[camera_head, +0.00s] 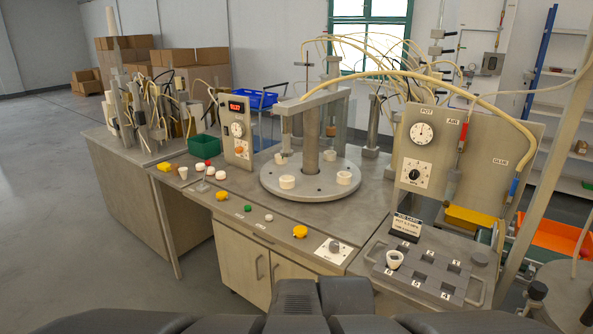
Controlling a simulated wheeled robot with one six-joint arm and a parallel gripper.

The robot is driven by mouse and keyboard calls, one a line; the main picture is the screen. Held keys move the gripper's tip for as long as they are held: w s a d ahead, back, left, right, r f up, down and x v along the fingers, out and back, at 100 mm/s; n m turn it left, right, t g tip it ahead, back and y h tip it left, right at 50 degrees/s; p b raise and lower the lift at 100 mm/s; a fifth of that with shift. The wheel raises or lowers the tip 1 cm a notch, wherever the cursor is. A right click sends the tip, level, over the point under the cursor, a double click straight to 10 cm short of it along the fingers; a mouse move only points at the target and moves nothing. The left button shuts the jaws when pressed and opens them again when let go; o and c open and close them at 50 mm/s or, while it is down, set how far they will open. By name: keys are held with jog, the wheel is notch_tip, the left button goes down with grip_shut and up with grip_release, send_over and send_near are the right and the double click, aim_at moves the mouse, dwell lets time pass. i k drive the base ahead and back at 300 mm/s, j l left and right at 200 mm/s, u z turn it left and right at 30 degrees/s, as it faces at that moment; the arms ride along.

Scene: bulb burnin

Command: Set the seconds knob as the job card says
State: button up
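The job card (406,227) is a dark-headed sign standing at the back of the grey tray; its small print is not readable to me. A black knob on a square white scale (414,174) sits on the right upright panel, below a round dial (422,133). A grey knob on a white plate (334,246) is at the bench's front edge. I cannot tell which knob is marked seconds. No gripper fingers are identifiable; only dark parts of mine show along the bottom.
A round turntable (268,181) with white sockets fills the middle of the bench. A yellow hose (460,87) arches to the right panel. Coloured buttons, including a yellow one (300,231), line the front.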

aim_at(334, 247)
jog(key=i+l+u, duration=0.25)
jog(key=i+l, duration=0.15)
jog(key=i+l+u, duration=0.3)
jog(key=i+l, duration=0.1)
jog(key=l, duration=0.05)
